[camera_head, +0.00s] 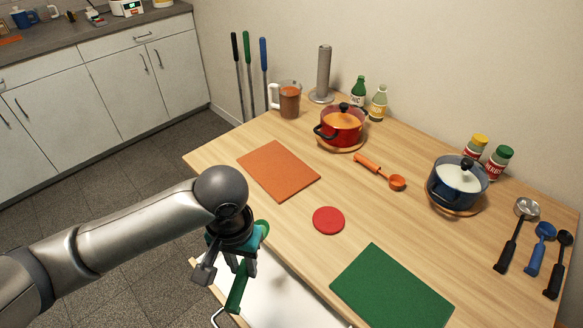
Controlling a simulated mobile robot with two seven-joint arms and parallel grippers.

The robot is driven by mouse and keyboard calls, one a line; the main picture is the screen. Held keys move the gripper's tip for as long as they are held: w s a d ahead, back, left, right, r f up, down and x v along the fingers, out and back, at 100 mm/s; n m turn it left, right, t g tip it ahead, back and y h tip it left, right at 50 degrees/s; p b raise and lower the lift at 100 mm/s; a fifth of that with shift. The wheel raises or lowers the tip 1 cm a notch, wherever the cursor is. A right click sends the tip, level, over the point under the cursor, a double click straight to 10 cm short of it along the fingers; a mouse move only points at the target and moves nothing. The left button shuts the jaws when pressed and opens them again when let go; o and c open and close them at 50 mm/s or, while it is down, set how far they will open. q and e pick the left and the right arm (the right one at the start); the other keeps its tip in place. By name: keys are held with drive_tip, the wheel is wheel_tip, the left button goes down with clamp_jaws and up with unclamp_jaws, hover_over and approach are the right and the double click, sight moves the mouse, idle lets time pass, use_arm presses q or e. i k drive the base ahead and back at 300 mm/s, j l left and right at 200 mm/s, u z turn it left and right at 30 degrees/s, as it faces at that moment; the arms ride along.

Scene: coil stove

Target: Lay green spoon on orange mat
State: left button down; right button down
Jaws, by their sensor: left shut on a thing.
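My left gripper (243,268) is shut on the green spoon (237,289), near the front edge of the table. The spoon's handle hangs below the fingers, and a green rounded part shows beside my wrist; the gripper hides the middle of it. The orange mat (278,170) lies flat and bare on the left part of the wooden table, farther back than the gripper. My right gripper is out of view.
A white open drawer (290,300) is below the gripper. A pitcher (289,101) stands behind the orange mat.

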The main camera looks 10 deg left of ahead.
sight(278, 166)
drive_tip(key=z, duration=1.4)
drive_tip(key=k+j+z, duration=0.1)
drive_tip(key=z, duration=0.3)
drive_tip(key=k+z, duration=0.45)
drive_tip(key=z, duration=0.3)
drive_tip(key=k+z, duration=0.15)
drive_tip(key=z, duration=0.25)
drive_tip(key=k+j+z, duration=0.15)
drive_tip(key=k+z, duration=0.15)
drive_tip(key=z, duration=0.2)
drive_tip(key=k+z, duration=0.35)
drive_tip(key=z, duration=0.15)
drive_tip(key=k+z, duration=0.45)
drive_tip(key=k+j+z, duration=0.1)
drive_tip(key=z, duration=0.4)
drive_tip(key=k+z, duration=0.3)
drive_tip(key=z, duration=0.2)
drive_tip(key=k+l+z, duration=0.1)
drive_tip(key=z, duration=0.4)
drive_tip(key=k+j+z, duration=0.1)
drive_tip(key=k+z, duration=0.2)
drive_tip(key=k, duration=0.15)
drive_tip(key=k+z, duration=0.3)
drive_tip(key=k+u, duration=0.1)
drive_tip(key=u, duration=4.15)
